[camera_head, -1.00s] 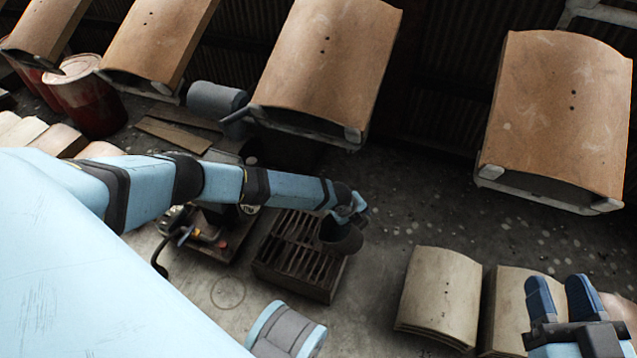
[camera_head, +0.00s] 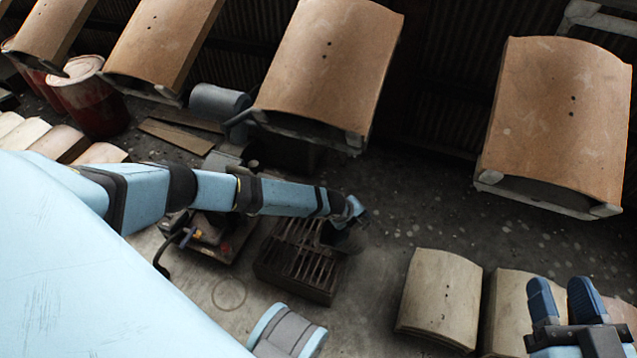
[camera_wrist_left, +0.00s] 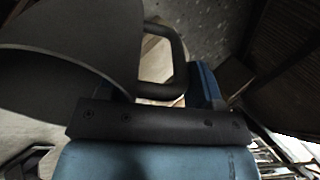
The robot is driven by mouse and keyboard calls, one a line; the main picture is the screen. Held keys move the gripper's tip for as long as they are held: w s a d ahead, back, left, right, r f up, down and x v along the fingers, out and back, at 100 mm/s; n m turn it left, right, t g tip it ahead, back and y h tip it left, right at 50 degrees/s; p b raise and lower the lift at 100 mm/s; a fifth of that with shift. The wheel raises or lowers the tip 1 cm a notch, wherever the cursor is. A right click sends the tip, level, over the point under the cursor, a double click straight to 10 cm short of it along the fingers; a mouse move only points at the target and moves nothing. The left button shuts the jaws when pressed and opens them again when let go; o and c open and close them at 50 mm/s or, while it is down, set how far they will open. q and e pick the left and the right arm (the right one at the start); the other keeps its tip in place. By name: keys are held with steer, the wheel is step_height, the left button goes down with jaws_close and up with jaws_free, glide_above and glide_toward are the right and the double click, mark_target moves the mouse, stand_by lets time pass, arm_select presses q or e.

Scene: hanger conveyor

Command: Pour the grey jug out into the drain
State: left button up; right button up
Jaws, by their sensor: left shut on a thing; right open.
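The dark grey jug (camera_head: 338,236) hangs from my left gripper (camera_head: 356,210), over the right part of the slatted drain (camera_head: 296,284). It looks tilted in the head view, and its outline blends into the dark grate. In the left wrist view the jug (camera_wrist_left: 75,45) fills the left side, and its handle (camera_wrist_left: 178,60) lies between the fingers, which are shut on it. Whether anything flows out cannot be seen. My right gripper (camera_head: 564,298) is open and empty at the lower right, in front of the stacked tiles.
Stacked pale curved tiles (camera_head: 439,297) stand right of the drain. Large brown curved tiles (camera_head: 330,60) hang along the back. A red drum (camera_head: 90,100) stands at the left. A grey-blue roller (camera_head: 287,334) is in front.

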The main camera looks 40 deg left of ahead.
arm_select(q)
steer(key=shift+s+a+r+t, duration=0.1)
steer(key=shift+s+r+t, duration=0.1)
steer(key=shift+t, duration=0.2)
steer(key=shift+w, duration=0.1)
steer(key=shift+s+a+t+h, duration=0.15)
steer(key=shift+s+t+h, duration=0.15)
steer(key=shift+t+h, duration=0.15)
steer(key=shift+s+t, duration=0.2)
steer(key=shift+t, duration=0.15)
steer(key=shift+s+a+h, duration=0.1)
steer(key=shift+h, duration=0.15)
